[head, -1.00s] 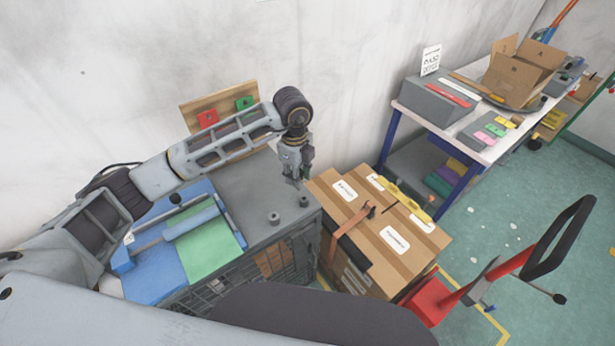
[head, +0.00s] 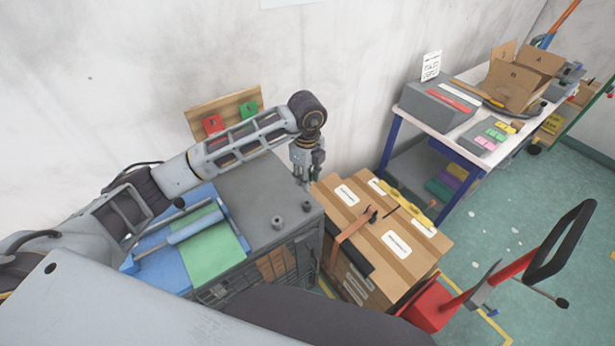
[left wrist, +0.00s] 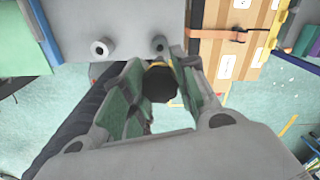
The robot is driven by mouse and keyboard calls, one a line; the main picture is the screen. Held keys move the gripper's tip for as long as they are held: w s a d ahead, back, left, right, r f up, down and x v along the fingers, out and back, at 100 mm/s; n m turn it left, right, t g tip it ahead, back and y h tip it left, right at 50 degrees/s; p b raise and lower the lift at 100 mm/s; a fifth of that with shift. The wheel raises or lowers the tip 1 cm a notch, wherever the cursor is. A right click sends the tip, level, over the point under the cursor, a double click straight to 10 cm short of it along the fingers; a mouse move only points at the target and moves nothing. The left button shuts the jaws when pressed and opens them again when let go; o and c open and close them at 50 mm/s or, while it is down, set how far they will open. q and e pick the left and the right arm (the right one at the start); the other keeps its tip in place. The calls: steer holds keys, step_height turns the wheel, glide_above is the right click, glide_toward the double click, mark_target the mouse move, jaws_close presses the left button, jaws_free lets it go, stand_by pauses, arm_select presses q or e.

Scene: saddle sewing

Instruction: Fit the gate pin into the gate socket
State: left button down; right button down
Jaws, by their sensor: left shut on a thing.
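My left gripper (head: 304,178) hangs over the far right edge of the grey cabinet top (head: 255,195). In the left wrist view its green-padded fingers (left wrist: 158,95) are shut on a dark, round-ended piece with a yellowish band, seemingly the gate pin (left wrist: 160,83). The pin's lower part is hidden. Two short grey round sockets with holes stand on the cabinet top, one nearer the front (head: 278,222) and one near the right edge (head: 306,206). They also show in the left wrist view (left wrist: 102,47). I cannot tell which is the gate socket. The pin is apart from both.
Strapped cardboard boxes (head: 385,225) stand close to the cabinet's right side. A blue tray with a green sheet (head: 215,252) and a roller lies left. A wooden board with red and green tags (head: 222,115) is behind the arm. A red-handled cart (head: 430,308) stands right.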

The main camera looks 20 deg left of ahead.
arm_select(q)
steer(key=shift+f, duration=0.15)
steer(key=shift+f+b, duration=1.8)
steer(key=shift+f, duration=0.55)
steer(key=shift+f+b, duration=1.65)
steer(key=shift+f, duration=0.5)
stand_by(1.9)
steer(key=c, duration=1)
jaws_free()
steer(key=shift+c, duration=0.2)
steer(key=shift+r, duration=0.1)
steer(key=shift+r, duration=5.9)
